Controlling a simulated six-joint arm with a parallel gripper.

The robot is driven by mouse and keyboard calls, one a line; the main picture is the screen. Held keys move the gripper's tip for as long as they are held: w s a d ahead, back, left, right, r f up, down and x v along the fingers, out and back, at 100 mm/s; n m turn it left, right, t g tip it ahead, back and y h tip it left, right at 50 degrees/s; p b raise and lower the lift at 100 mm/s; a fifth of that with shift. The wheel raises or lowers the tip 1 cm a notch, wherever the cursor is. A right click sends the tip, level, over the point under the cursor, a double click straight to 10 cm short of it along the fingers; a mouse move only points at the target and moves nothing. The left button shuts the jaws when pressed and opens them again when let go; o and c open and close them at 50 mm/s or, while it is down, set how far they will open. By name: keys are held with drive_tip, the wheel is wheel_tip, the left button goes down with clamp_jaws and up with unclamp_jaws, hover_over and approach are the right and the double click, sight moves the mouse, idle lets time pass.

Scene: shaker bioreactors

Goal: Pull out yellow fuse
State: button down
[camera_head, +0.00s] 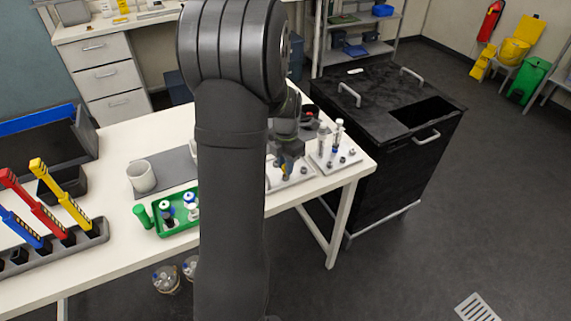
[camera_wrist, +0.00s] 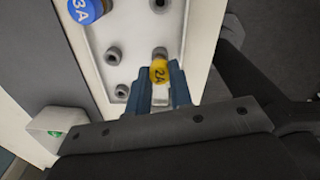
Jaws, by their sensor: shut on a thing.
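The yellow fuse (camera_wrist: 159,72) has a cap marked 2A and a pale body, and sits between the blue-grey fingers of my gripper (camera_wrist: 161,78) in the wrist view. The fingers are shut on it. A grey socket (camera_wrist: 160,53) shows just beyond its cap; whether the fuse's lower end is in a socket cannot be told. A blue fuse (camera_wrist: 86,9) marked 3A stands on the white socket plate (camera_wrist: 130,30) at upper left. In the head view my gripper (camera_head: 289,172) points down over a white plate (camera_head: 302,181); the yellow fuse is not clear there.
A second plate (camera_head: 346,166) with upright fuses stands close on the right, near the table's edge. A green tray (camera_head: 178,226) with several vials and a white cup (camera_head: 141,177) are left of my arm. A black cabinet (camera_head: 375,130) stands beyond the table.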

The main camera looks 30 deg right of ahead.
drive_tip(key=shift+r, duration=0.25)
drive_tip(key=shift+r, duration=0.25)
drive_tip(key=shift+r, duration=0.25)
drive_tip(key=shift+r, duration=0.35)
drive_tip(key=shift+r, duration=0.1)
drive_tip(key=shift+r, duration=1.45)
